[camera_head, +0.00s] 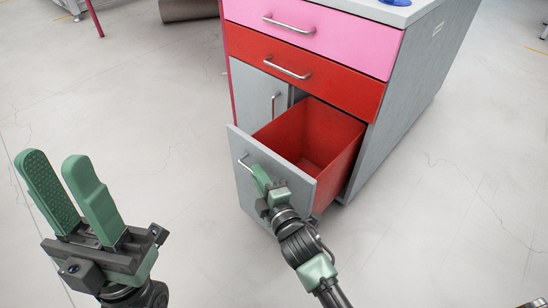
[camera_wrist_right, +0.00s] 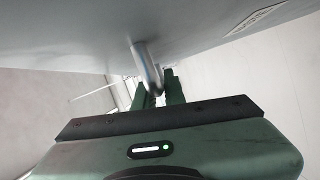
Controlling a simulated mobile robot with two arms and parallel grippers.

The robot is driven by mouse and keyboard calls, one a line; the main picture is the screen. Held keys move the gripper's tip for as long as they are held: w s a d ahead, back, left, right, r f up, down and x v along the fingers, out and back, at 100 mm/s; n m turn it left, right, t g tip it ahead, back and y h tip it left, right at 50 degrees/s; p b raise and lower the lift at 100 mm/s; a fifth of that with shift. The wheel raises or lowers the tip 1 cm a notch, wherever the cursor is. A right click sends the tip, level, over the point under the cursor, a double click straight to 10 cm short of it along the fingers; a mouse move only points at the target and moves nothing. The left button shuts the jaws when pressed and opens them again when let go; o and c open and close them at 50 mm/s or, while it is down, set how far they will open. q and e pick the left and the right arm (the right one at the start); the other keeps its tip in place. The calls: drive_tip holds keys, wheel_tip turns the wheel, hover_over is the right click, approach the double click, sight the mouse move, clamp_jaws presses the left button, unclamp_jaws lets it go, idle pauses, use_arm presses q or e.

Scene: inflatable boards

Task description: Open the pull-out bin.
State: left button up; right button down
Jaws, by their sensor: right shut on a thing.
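The pull-out bin (camera_head: 322,152) is a red, empty-looking box behind a grey front panel (camera_head: 300,170), pulled well out of the cabinet (camera_head: 400,120) at its lower part. A metal bar handle (camera_head: 243,162) is on the front panel, partly hidden by my gripper. My right gripper (camera_head: 262,178) is shut on this handle; the right wrist view shows the metal handle (camera_wrist_right: 147,65) between its green fingers. My left gripper (camera_head: 68,190) is open and empty at the left, away from the cabinet, with its two green fingers apart.
A pink drawer (camera_head: 330,30) and a red drawer (camera_head: 335,84) above the bin are closed. A grey door (camera_head: 257,95) with a vertical handle is beside the bin. A metal cylinder (camera_head: 188,9) lies at the back. The pale floor (camera_head: 455,215) is clear around the cabinet.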

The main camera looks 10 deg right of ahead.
drive_tip(key=shift+s+a, duration=0.65)
drive_tip(key=shift+a, duration=0.15)
drive_tip(key=c, duration=1.5)
unclamp_jaws()
drive_tip(key=p+v, duration=0.2)
drive_tip(key=v, duration=0.5)
drive_tip(key=shift+s+p, duration=0.35)
drive_tip(key=shift+s, duration=0.05)
drive_tip(key=shift+d, duration=0.15)
